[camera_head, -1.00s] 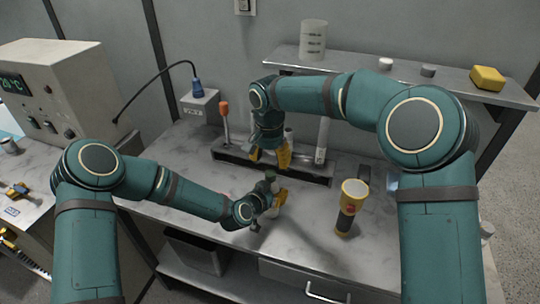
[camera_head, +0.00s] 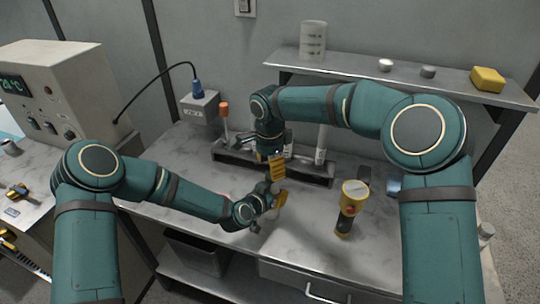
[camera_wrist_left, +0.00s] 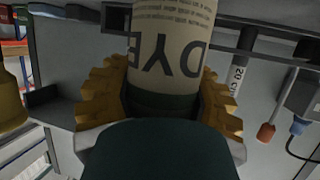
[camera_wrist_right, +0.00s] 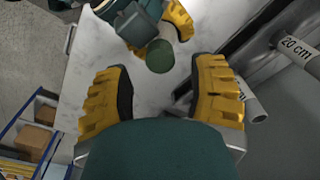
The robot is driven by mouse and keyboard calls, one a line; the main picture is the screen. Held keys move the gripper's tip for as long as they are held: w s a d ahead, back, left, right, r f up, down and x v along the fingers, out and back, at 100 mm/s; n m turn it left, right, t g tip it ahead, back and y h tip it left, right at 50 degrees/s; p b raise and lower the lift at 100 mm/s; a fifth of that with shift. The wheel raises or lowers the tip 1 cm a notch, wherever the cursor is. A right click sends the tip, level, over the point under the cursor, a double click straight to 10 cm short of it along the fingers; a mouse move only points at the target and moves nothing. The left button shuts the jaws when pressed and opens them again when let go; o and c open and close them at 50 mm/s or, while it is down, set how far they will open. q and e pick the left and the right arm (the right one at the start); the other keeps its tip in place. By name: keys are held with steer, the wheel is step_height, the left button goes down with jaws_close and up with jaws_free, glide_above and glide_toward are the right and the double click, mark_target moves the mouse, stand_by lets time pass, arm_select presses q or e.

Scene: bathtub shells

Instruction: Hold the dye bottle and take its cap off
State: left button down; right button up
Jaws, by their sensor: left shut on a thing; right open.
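My left gripper (camera_head: 272,203) is shut on the dye bottle and holds it over the bench. In the left wrist view the pale dye bottle (camera_wrist_left: 172,45) shows its "DYE" label, upside down in the picture, between the yellow fingers. In the right wrist view the bottle's round dark green cap (camera_wrist_right: 160,56) is on it, facing my right gripper. My right gripper (camera_head: 275,168) is open just above the cap. Its fingertips lie on either side of the cap in the right wrist view, seemingly short of it. In the head view the grippers hide most of the bottle.
A grey rack (camera_head: 235,155) with tubes stands behind the grippers. A yellow-and-black flashlight (camera_head: 349,208) stands to the right on the bench (camera_head: 300,235). A shelf (camera_head: 440,84) above holds a beaker (camera_head: 313,40) and a yellow block (camera_head: 487,79).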

steer(key=shift+f, duration=1.5)
jaws_close()
steer(key=n, duration=0.5)
steer(key=shift+n, duration=0.4)
steer(key=n, duration=0.7)
steer(key=shift+r, duration=0.1)
